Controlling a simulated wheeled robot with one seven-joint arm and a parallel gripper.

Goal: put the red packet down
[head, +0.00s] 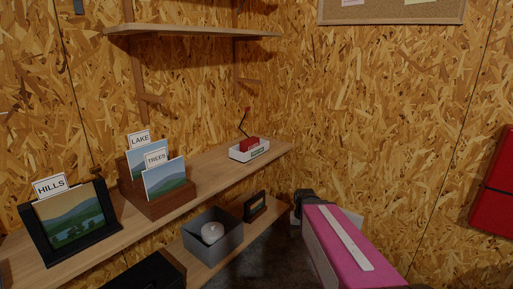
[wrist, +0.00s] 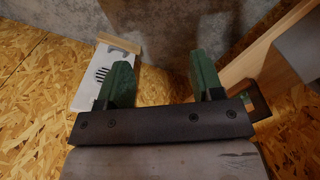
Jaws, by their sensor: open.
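A small red packet (head: 250,143) sits in a white tray (head: 258,152) with a green label, at the far right end of the plank bench (head: 215,164). My gripper (wrist: 162,76) shows in the wrist view with its two green fingers wide apart and nothing between them. In the head view, the dark end of my arm is low and right of the tray, clear of the packet; the fingers cannot be made out there. The packet does not show in the wrist view.
Card holders marked HILLS (head: 72,222), LAKE and TREES (head: 166,178) stand on the bench. A lower plank holds a grey box (head: 213,240) with a white round thing and a small black frame (head: 255,206). A white slotted thing (wrist: 100,72) lies near my left finger.

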